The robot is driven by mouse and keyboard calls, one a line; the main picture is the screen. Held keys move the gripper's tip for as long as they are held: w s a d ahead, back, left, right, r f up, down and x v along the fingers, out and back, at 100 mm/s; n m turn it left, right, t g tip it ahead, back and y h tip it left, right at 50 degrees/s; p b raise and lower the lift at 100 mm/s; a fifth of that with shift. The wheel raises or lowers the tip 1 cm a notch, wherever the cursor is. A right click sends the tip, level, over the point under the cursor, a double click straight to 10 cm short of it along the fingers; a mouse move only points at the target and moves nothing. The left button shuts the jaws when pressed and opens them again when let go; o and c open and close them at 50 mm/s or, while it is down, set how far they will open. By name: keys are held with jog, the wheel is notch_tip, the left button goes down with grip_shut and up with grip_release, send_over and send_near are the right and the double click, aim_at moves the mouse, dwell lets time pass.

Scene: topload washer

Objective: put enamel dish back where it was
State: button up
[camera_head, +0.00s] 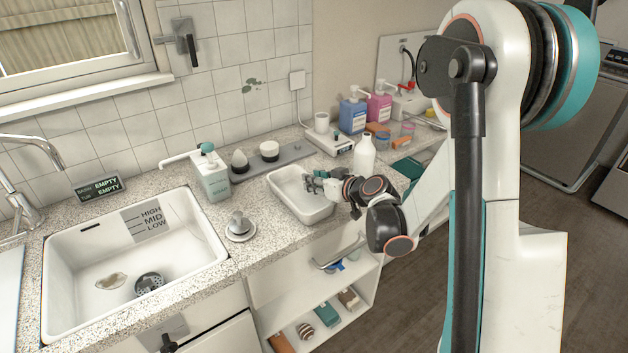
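The enamel dish is most likely the white rectangular, open dish (298,213) on the speckled counter near its front edge, right of the sink. It looks level and empty where I can see inside. My gripper (312,183) reaches in from the right, with its dark fingers over the dish's right side. I cannot tell whether the fingers touch the rim or hold it. The fingers and wrist hide part of the right rim.
A grey tray (262,168) with small pots lies behind the dish. A teal-labelled pump bottle (210,176) and a silver-topped item (239,226) stand left. A white bottle (364,155) stands close behind my wrist. The sink (60,255) is far left; open shelves (330,285) are below.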

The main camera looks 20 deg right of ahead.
jog(key=p+v, duration=0.2)
jog(key=v, duration=0.9)
jog(key=shift+s+p, duration=0.1)
jog(key=shift+p, duration=0.2)
